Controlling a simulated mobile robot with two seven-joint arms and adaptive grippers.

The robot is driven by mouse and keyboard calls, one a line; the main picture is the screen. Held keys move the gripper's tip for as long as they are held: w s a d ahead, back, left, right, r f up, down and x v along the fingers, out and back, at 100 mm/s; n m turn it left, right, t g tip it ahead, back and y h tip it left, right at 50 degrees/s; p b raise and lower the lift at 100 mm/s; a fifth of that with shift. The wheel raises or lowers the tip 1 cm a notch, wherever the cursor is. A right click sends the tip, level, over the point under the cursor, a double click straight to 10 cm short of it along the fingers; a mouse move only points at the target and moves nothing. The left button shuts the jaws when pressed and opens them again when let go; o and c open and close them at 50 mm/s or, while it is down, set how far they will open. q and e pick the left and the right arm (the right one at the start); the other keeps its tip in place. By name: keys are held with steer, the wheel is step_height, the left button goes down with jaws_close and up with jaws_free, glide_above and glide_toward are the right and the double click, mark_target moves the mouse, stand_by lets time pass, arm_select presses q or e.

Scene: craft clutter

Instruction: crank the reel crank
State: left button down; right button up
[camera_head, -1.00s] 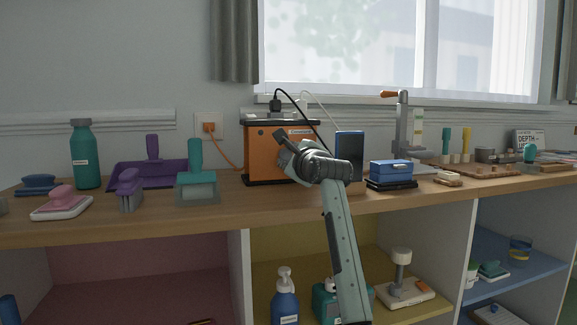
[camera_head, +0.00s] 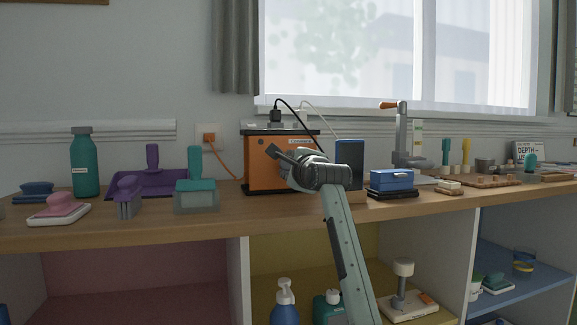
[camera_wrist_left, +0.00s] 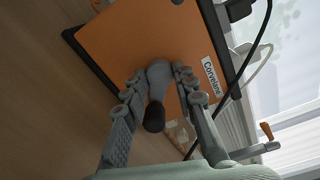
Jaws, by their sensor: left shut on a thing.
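An orange box (camera_head: 265,172) with a black top and base stands on the wooden counter. It fills much of the left wrist view (camera_wrist_left: 140,45), with a white label. A grey crank with a dark knob (camera_wrist_left: 154,117) sticks out from its face. My left gripper (camera_wrist_left: 160,82) has its two ridged fingers on either side of the grey part, shut on it. In the head view my left gripper (camera_head: 290,163) is in front of the box and hides part of its face and most of the crank. My right gripper is not in view.
A blue box (camera_head: 391,180) and a dark blue upright panel (camera_head: 350,163) stand right of the orange box. A clamp with an orange handle (camera_head: 401,135) is behind them. Teal (camera_head: 196,194) and purple (camera_head: 128,198) brushes stand left. Black and white cables rise behind the box.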

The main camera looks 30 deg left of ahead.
arm_select(q)
steer(key=c, duration=1.3)
jaws_free()
steer(key=shift+f, duration=0.3)
steer(key=shift+o, duration=0.7)
steer(key=shift+r, duration=0.15)
steer(key=v, duration=1.2)
